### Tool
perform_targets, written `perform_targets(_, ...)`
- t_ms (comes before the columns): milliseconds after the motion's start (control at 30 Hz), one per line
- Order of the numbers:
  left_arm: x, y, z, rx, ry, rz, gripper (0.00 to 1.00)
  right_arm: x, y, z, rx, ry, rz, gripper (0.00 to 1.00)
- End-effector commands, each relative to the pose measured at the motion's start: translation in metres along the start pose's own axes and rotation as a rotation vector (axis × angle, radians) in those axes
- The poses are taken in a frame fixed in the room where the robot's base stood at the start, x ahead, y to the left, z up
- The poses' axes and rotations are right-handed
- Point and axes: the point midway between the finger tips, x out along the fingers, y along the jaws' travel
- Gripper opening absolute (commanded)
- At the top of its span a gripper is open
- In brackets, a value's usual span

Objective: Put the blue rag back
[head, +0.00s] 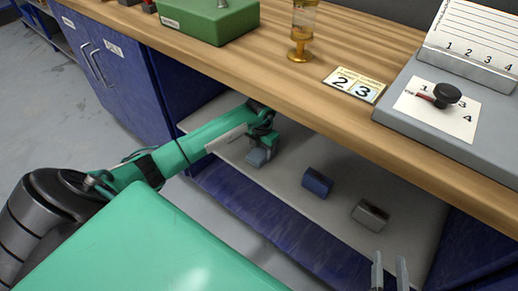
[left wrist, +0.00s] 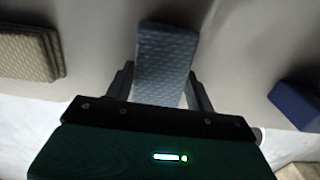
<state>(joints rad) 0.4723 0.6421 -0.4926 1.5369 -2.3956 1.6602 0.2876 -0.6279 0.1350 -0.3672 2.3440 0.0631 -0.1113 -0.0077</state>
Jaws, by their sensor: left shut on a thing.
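The blue rag (head: 256,158) looks like a small folded blue-grey pad in the head view. In the left wrist view the rag (left wrist: 166,55) shows a quilted face and stands out between the fingers. My left gripper (head: 263,146) is shut on it, over the lower shelf (head: 292,205) under the worktop. I cannot tell whether the rag touches the shelf. My right gripper (head: 390,271) shows only its two grey fingers at the bottom right of the head view; they are apart with nothing between them.
On the shelf, a dark blue block (head: 317,181) and a grey block (head: 370,215) lie right of the rag. A tan woven stack (left wrist: 28,54) lies left in the wrist view. The wooden worktop (head: 330,45) overhangs the shelf. A blue cabinet (head: 118,85) stands left.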

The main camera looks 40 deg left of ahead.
Motion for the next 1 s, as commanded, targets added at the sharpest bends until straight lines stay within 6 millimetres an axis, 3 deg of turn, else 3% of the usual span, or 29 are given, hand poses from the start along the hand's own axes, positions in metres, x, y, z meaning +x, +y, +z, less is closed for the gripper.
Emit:
perform_targets(467,0.0027,0.0002,-0.0001,0.000,0.000,0.001,0.34,0.0020,0.0013,-0.0063,-0.004,0.031,0.001,0.36)
perform_targets(500,0.0025,0.0002,-0.0001,0.000,0.000,0.001,0.59,0.0023,0.0014,-0.0081,-0.005,0.037,0.001,0.36)
perform_targets(600,0.0024,0.0002,-0.0001,0.000,0.000,0.001,0.77,0.0024,0.0013,-0.0086,-0.005,0.039,0.001,0.36)
perform_targets(1000,-0.0045,0.0004,0.0004,0.000,-0.001,0.001,0.77,0.0010,0.0004,-0.0032,0.000,0.001,0.001,0.36)
